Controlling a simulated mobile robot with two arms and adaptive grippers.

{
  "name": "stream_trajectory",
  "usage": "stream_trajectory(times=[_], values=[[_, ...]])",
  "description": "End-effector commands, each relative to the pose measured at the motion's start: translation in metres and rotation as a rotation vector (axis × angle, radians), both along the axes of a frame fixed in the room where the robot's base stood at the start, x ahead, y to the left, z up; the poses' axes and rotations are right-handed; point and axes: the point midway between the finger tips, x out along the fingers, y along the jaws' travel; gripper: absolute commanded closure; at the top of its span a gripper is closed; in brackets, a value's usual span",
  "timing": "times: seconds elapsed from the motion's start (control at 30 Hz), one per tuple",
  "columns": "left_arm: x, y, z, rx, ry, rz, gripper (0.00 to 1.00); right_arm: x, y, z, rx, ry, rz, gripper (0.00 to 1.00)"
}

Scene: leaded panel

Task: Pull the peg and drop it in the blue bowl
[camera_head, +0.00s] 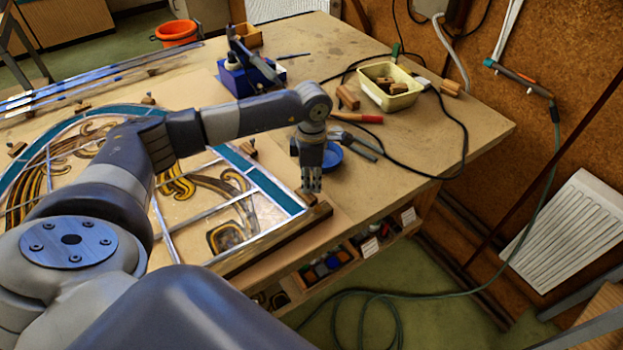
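The leaded panel (270,187) lies on the workbench, with amber scrolls and a blue border. Small wooden pieces sit along its edge, one at its upper right side (248,149) and another at its near right corner (307,197); I cannot tell which is the peg. My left gripper (311,188) points down right at that corner piece, its fingers close together. Whether it grips the piece is unclear. The blue bowl (333,157) stands just behind and right of the gripper, partly hidden by it. My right gripper is out of view.
Pliers (359,146) and a red-handled tool (357,117) lie by the bowl. A cream tub (389,93) with wooden blocks stands behind, with black cable (463,130) around it. A wooden strip (270,238) runs along the panel's near edge. The bench's right end is mostly clear.

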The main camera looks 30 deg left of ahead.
Motion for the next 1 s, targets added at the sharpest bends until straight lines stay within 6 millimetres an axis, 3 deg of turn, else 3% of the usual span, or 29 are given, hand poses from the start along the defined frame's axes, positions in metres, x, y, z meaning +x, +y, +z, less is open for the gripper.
stream_trajectory(times=[0.1,0.13,0.2,0.3,1.0], values=[[0.0,0.0,0.0,0.0,0.0,0.0,1.0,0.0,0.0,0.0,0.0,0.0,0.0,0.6],[0.0,0.0,0.0,0.0,0.0,0.0,0.9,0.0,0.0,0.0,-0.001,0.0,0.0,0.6],[0.0,0.0,0.0,0.0,0.0,0.0,1.0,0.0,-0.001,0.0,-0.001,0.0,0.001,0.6],[0.0,0.0,0.0,0.0,0.0,0.0,0.97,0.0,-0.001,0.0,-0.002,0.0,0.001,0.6],[0.0,0.0,0.014,0.001,-0.001,0.0,1.0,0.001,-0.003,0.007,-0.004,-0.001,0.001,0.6]])
